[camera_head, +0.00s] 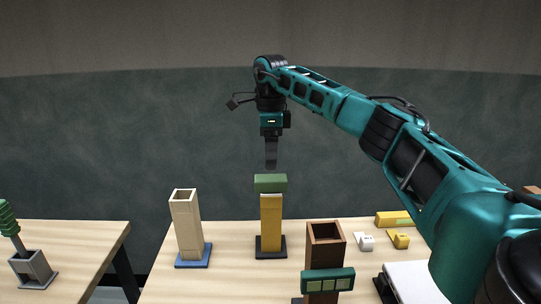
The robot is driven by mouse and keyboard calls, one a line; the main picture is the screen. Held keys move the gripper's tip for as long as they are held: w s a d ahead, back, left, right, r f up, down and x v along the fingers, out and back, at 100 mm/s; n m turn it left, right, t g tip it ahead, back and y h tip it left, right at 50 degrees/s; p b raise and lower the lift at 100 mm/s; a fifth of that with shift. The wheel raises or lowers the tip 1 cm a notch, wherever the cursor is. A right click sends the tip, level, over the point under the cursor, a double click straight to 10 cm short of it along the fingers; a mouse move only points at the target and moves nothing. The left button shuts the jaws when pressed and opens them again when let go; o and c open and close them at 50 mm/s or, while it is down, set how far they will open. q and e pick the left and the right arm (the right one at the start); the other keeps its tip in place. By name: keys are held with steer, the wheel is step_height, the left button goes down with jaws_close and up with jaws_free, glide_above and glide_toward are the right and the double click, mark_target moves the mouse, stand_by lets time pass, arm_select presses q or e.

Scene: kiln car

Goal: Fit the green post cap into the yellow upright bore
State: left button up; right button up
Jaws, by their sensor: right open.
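The green post cap (270,183) is a flat green block at the top of the yellow upright (271,222), covering its bore. How deep the cap sits in the bore is hidden. The yellow upright stands on a dark square base (271,253) on the table. My left gripper is not in view.
A cream upright (186,224) on a blue base stands to the left. A brown upright (326,251) with a green panelled block (328,281) stands in front right. Small white (365,241) and yellow (399,239) pieces lie right. A green-handled tool (9,219) stands in a grey holder.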

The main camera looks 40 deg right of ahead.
steer(key=shift+r, duration=0.6)
step_height(320, 180, up, 13)
stand_by(0.5)
